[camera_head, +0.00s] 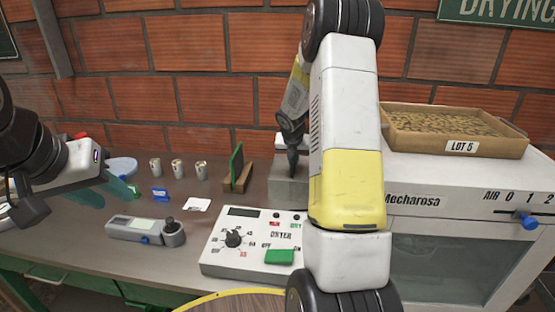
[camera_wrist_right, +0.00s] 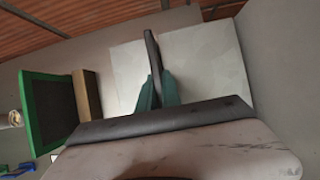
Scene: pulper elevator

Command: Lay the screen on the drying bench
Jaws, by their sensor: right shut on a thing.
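A green-framed screen (camera_head: 237,165) stands upright in a wooden holder (camera_head: 246,180) on the bench (camera_head: 85,228). In the right wrist view its dark panel (camera_wrist_right: 50,108) shows beside the wooden block (camera_wrist_right: 88,95), apart from my right gripper. My right gripper (camera_wrist_right: 157,92) has its teal fingers shut on a narrow dark upright piece (camera_wrist_right: 150,55), over a pale grey surface; I cannot tell what the piece is. In the head view my right arm hides part of the pale box (camera_head: 288,188) there. My left gripper (camera_head: 120,188) hangs at the left; its finger gap is unclear.
A dryer control box (camera_head: 252,242) with a dial sits at the bench front. Several cans (camera_head: 177,169), a white card (camera_head: 196,204) and a grey meter (camera_head: 140,230) lie left. A white machine (camera_head: 450,215) carrying a wooden tray (camera_head: 405,143) stands right.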

